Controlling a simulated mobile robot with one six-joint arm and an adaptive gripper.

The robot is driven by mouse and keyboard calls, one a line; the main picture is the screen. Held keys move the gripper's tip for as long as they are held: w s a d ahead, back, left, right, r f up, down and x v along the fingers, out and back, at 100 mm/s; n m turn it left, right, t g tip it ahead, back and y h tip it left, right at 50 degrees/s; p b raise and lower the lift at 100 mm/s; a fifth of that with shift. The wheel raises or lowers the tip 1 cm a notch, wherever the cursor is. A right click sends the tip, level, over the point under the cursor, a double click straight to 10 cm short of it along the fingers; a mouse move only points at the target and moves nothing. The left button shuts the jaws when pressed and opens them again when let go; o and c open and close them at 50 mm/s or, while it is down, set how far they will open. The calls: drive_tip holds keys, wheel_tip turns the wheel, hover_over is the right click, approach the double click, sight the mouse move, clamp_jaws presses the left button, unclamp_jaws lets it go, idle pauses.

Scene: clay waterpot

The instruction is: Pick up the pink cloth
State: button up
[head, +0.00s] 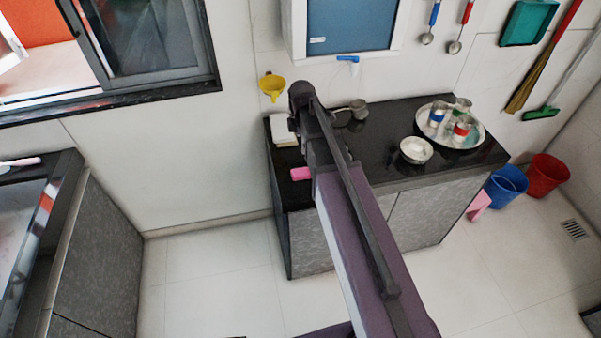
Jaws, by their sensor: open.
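A small pink item, seemingly the pink cloth (300,173), lies on the left part of the black counter top (378,172), near its front left edge. My arm passes close by its right side in the picture and may hide part of it. My arm reaches up from the bottom of the head view, with its dark far end above the counter's left part. I cannot make out any gripper fingers there.
A round tray (474,142) with several metal cups and a white bowl (416,151) stand on the counter's right. A pale flat item (284,130) lies at its back left. A pink stool (479,204), blue bucket (507,186) and red bucket (547,177) stand right. The floor (210,270) left is clear.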

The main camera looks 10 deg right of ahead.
drive_tip(key=shift+f, duration=0.15)
drive_tip(key=b, duration=0.9)
hover_over(301, 172)
wheel_tip(301, 172, down, 8)
drive_tip(key=shift+w+d+f, duration=0.1)
drive_tip(key=shift+f, duration=0.05)
idle(0.5)
drive_tip(key=shift+f+b, duration=2.45)
drive_tip(key=shift+f, duration=0.15)
drive_tip(key=c, duration=0.8)
